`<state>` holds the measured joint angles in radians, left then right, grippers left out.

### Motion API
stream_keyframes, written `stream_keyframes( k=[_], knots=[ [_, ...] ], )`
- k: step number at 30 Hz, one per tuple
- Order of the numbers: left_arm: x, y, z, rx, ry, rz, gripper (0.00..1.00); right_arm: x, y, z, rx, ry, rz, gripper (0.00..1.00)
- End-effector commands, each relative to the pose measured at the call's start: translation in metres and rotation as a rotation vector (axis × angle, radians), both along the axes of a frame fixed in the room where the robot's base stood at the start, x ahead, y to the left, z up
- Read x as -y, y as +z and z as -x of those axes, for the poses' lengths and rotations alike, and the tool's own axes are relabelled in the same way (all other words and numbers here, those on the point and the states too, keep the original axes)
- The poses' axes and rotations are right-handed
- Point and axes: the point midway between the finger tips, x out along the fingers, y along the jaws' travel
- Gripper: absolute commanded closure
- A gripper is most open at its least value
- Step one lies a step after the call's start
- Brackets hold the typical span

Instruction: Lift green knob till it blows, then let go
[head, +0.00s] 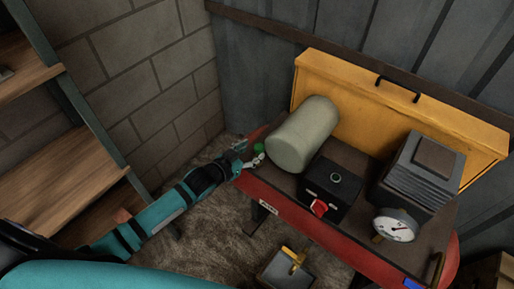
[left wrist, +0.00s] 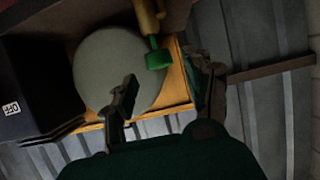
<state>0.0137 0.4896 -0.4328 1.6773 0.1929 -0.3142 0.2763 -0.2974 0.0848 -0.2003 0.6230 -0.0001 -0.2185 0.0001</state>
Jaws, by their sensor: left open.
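The green knob (head: 258,148) shows at the left end of the red machine, beside the grey-green tank (head: 303,136). In the left wrist view the knob (left wrist: 158,59) sits on the end of a brass fitting (left wrist: 148,20), in front of the tank's round end. My left gripper (head: 249,157) is open and close to the knob. In the left wrist view the dark fingers (left wrist: 165,88) stand apart, one on each side below the knob, with nothing seen between them. I cannot tell whether a finger touches it. My right gripper is not in view.
The red machine (head: 338,233) carries a black box (head: 329,187) with a red switch, a finned motor block and a round gauge (head: 396,226). A yellow panel (head: 345,92) stands behind. Wooden shelves (head: 70,200) are at left. A yellow-handled dark object (head: 288,268) is in front.

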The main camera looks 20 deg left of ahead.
Motion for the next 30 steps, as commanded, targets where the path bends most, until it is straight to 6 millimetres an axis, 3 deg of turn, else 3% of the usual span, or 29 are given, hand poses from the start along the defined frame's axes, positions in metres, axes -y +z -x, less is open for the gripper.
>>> stream_keyframes(
  k=[7, 19, 30],
  knots=[
    [0.011, -0.012, -0.029, 0.001, 0.000, 0.001, 0.48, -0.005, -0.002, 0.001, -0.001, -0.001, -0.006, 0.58],
    [0.013, -0.015, -0.034, 0.000, -0.001, 0.002, 0.49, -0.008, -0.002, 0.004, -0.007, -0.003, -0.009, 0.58],
    [0.012, -0.015, -0.034, 0.000, -0.001, 0.001, 0.98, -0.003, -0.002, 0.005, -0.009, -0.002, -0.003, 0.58]
  ],
)
